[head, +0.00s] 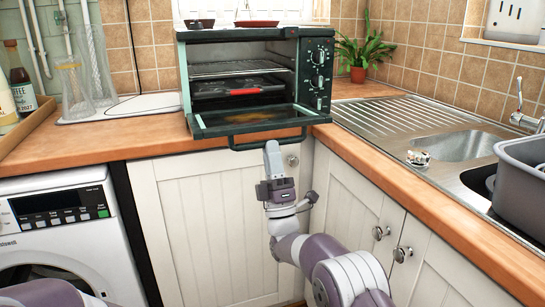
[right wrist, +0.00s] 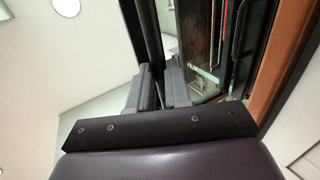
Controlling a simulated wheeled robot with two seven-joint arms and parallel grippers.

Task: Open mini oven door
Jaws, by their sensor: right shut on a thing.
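The dark green mini oven (head: 183,75) stands on the wooden counter. Its door (head: 205,129) is swung down to about level, and the inside with its racks shows. The dark handle bar (head: 245,146) runs along the door's front edge. My right gripper (head: 272,148) is at the right part of this bar and shut on it. In the right wrist view, the dark bar (right wrist: 150,30) runs between the grey fingers (right wrist: 159,88). My left gripper is out of view.
A red-handled item (head: 244,91) lies inside the oven. A potted plant (head: 359,73) and the sink drainer (head: 385,117) are to the right. Glass carafes (head: 75,95) stand left, above a washing machine (head: 65,225). White cabinet doors (head: 210,225) are below the counter.

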